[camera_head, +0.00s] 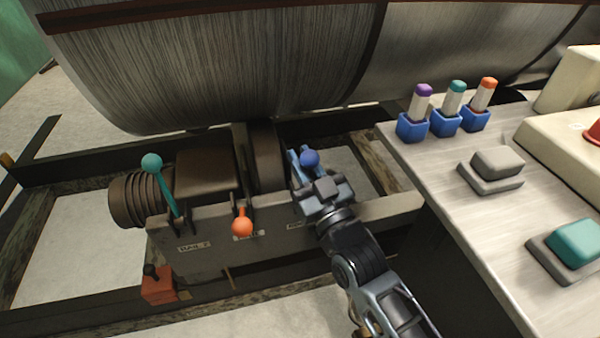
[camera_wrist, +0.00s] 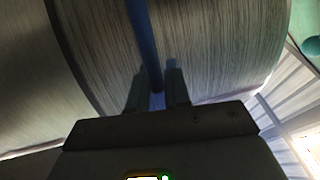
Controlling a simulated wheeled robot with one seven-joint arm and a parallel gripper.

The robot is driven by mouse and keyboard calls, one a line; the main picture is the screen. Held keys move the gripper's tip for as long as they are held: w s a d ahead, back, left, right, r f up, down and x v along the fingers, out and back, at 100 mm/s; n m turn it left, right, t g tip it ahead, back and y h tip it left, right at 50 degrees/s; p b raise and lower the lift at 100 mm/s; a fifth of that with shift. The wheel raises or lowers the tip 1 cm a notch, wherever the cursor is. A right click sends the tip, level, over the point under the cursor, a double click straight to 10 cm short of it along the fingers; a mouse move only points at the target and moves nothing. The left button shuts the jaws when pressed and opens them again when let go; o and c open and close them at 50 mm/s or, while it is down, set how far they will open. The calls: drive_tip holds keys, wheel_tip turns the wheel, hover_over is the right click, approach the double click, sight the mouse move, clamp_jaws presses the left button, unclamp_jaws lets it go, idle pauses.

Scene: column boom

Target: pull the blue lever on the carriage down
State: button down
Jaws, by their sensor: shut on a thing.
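The lower part of the lever is hidden behind my gripper in the head view.
A teal lever (camera_head: 152,163) and an orange lever (camera_head: 242,227) stand on the same carriage. A large metal cylinder (camera_head: 230,65) lies behind. A console (camera_head: 470,215) with buttons and several blue-based switches is at the right.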

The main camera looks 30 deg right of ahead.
drive_tip(key=s+a+f+n+t+y+b, duration=0.1)
drive_tip(key=s+t+b, duration=0.5)
drive_tip(key=b, duration=0.9)
wheel_tip(320, 180, down, 2)
drive_tip(key=shift+f+n+y, duration=0.1)
drive_tip(key=shift+n+y, duration=0.7)
drive_tip(key=shift+n, duration=0.3)
drive_tip(key=shift+a, duration=0.1)
drive_tip(key=c, duration=1.2)
unclamp_jaws()
drive_tip(key=shift+o, duration=0.2)
drive_tip(key=v, duration=0.7)
drive_tip(key=shift+s+f, duration=0.25)
drive_tip(key=shift+f, duration=0.05)
